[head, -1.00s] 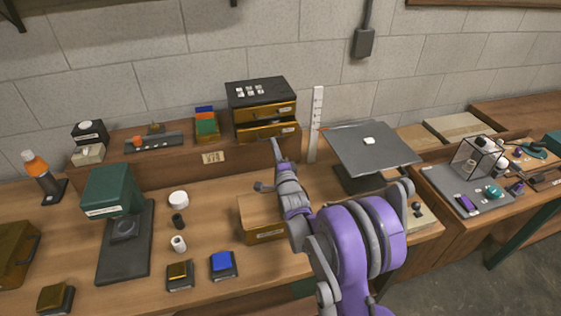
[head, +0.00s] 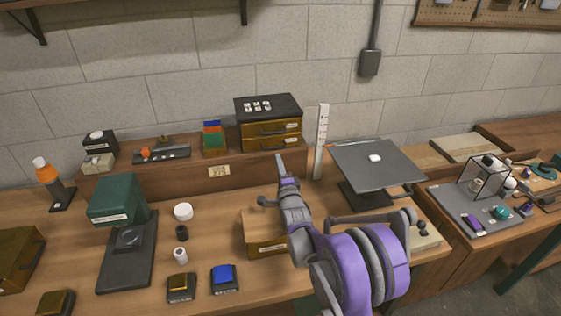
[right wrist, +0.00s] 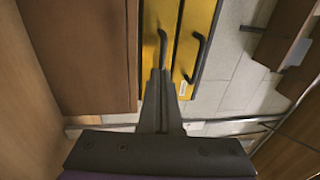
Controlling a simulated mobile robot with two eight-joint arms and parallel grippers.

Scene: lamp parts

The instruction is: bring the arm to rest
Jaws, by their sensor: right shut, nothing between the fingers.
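My right arm (head: 365,268), purple and grey, reaches up from the bottom over the middle of the bench. Its gripper (head: 281,160) points at the small drawer cabinet (head: 268,105) in the head view. In the right wrist view the two dark fingers (right wrist: 160,75) are together with nothing between them. They point at the cabinet's yellow drawer fronts (right wrist: 174,20) and dark handles (right wrist: 196,55). I cannot tell how much room lies between the tips and the handles. My left gripper is not in view.
The forearm crosses in front of a wooden box (head: 265,235). A dark tilted plate on a stand (head: 378,165) is to the right. A green-headed device (head: 118,200) and small blocks are on the left. A grey mat (head: 455,200) with a clear case lies farther right.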

